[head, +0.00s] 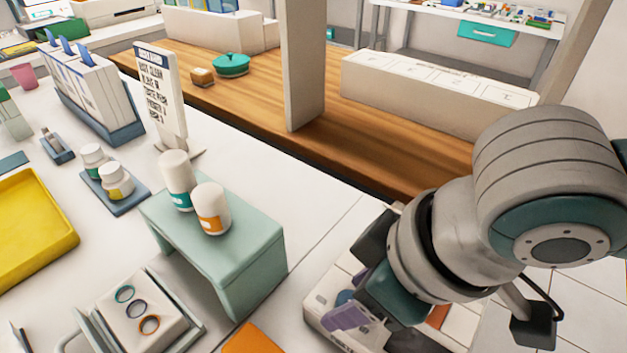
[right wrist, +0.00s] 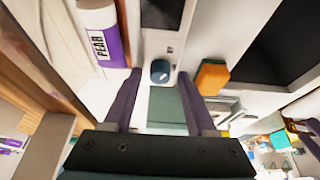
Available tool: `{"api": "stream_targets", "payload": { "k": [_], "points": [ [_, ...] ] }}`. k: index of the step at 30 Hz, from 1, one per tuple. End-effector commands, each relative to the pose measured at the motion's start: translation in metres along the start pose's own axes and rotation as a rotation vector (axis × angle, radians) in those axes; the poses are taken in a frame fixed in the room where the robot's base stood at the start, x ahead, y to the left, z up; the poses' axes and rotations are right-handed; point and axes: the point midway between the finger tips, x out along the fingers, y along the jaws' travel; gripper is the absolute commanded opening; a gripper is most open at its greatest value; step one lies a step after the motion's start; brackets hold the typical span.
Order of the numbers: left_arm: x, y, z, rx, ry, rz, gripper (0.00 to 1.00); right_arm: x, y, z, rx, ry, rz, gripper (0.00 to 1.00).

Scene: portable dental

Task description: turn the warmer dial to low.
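The warmer dial (right wrist: 160,70) is a round blue knob on a pale device, the warmer (right wrist: 154,50), in the right wrist view. My right gripper (right wrist: 161,76) has two purple fingers spread apart, one on each side of the dial with a gap to it. I cannot tell how far above the dial the fingertips are. In the head view the warmer (head: 317,312) is at the bottom centre, mostly covered by my right gripper (head: 346,316) and arm. The dial's pointer and setting cannot be read.
A green riser (head: 262,268) with two bottles stands left of the warmer. An orange block (right wrist: 211,77) and a purple-and-white container (right wrist: 101,35) flank the dial in the right wrist view. A tray with coloured rings (head: 190,338) and a yellow tray (head: 68,243) lie further left.

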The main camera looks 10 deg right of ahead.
Motion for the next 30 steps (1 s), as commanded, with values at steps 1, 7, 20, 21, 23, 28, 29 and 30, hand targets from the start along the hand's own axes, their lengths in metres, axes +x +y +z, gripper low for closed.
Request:
{"api": "stream_targets", "payload": {
  "k": [1, 7, 20, 21, 23, 28, 29, 30],
  "points": [
    [0.0000, 0.0000, 0.0001, 0.000, 0.000, 0.000, 1.00, -0.0001, 0.0001, 0.0001, 0.000, 0.000, 0.000, 0.50],
    [0.0001, 0.0001, 0.0002, 0.000, -0.001, 0.000, 1.00, -0.0002, 0.0002, 0.0002, 0.000, 0.000, 0.000, 0.28],
    [0.0001, 0.0026, -0.0003, -0.010, 0.001, 0.008, 1.00, -0.0002, 0.0002, 0.0003, 0.000, -0.001, 0.000, 0.00],
    [0.0001, 0.0027, -0.0004, -0.010, 0.001, 0.008, 1.00, -0.0002, 0.0002, 0.0003, 0.000, -0.001, 0.000, 0.00],
    [-0.0002, 0.0027, -0.0005, -0.010, 0.001, 0.008, 1.00, -0.0004, 0.0001, 0.0002, 0.001, -0.001, 0.000, 0.00],
    [-0.0052, 0.0024, -0.0020, -0.010, 0.001, 0.008, 1.00, -0.0018, -0.0005, -0.0003, 0.021, -0.002, 0.007, 0.00],
    [-0.0069, 0.0023, -0.0026, -0.009, 0.001, 0.008, 1.00, -0.0022, -0.0005, -0.0003, 0.029, -0.002, 0.010, 0.00],
    [-0.0096, 0.0021, -0.0035, -0.009, 0.001, 0.007, 1.00, -0.0026, -0.0007, 0.0000, 0.041, -0.003, 0.015, 0.00]
  ]
}}
